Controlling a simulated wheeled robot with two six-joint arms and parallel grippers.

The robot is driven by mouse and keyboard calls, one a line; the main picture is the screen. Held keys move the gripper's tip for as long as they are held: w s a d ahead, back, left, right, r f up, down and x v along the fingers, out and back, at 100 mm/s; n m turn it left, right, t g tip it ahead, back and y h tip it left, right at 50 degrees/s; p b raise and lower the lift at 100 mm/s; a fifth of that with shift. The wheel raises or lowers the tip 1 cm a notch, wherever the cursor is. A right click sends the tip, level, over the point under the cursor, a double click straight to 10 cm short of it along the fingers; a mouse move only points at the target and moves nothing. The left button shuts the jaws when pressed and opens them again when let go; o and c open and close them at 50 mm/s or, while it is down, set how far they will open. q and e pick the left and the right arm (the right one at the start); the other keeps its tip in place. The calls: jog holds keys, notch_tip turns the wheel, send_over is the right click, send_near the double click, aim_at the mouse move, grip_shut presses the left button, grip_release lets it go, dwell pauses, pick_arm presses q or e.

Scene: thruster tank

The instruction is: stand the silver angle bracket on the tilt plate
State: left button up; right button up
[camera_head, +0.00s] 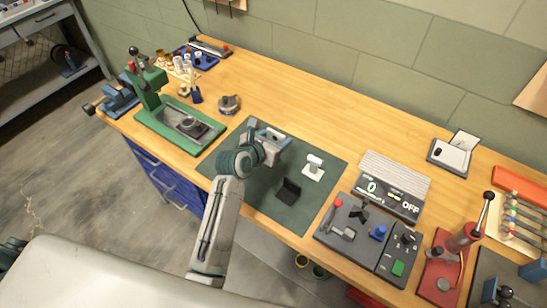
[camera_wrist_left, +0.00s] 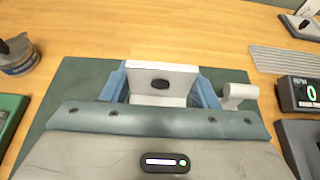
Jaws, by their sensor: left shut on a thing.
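My left gripper (camera_head: 270,138) reaches over the dark green mat (camera_head: 232,160) on the bench. In the left wrist view its blue fingers (camera_wrist_left: 160,88) are shut on the silver angle bracket (camera_wrist_left: 162,70), one on each side. The bracket's upright face has a dark oval hole, and a second face lies nearer the wrist. In the head view only a small part of the bracket shows. A grey unit with a pale plate and dark oval mark (camera_head: 450,157) at the back right may be the tilt plate, but I cannot be sure.
A white piece (camera_head: 313,167) and a black bracket (camera_head: 288,191) stand on the mat. A green press (camera_head: 160,115) and a round grey pot (camera_head: 229,104) are to the left. A display unit (camera_head: 388,192) and control box (camera_head: 367,235) are to the right. The back middle bench is clear.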

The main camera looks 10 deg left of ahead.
pick_arm(q)
notch_tip(320, 180, down, 8)
jog(key=shift+f+p, duration=0.25)
jog(key=shift+p, duration=0.05)
jog(key=o, duration=0.6)
jog(key=shift+f, duration=0.15)
jog(key=shift+c, duration=0.2)
jog(key=o, duration=0.4)
jog(key=shift+o, duration=0.2)
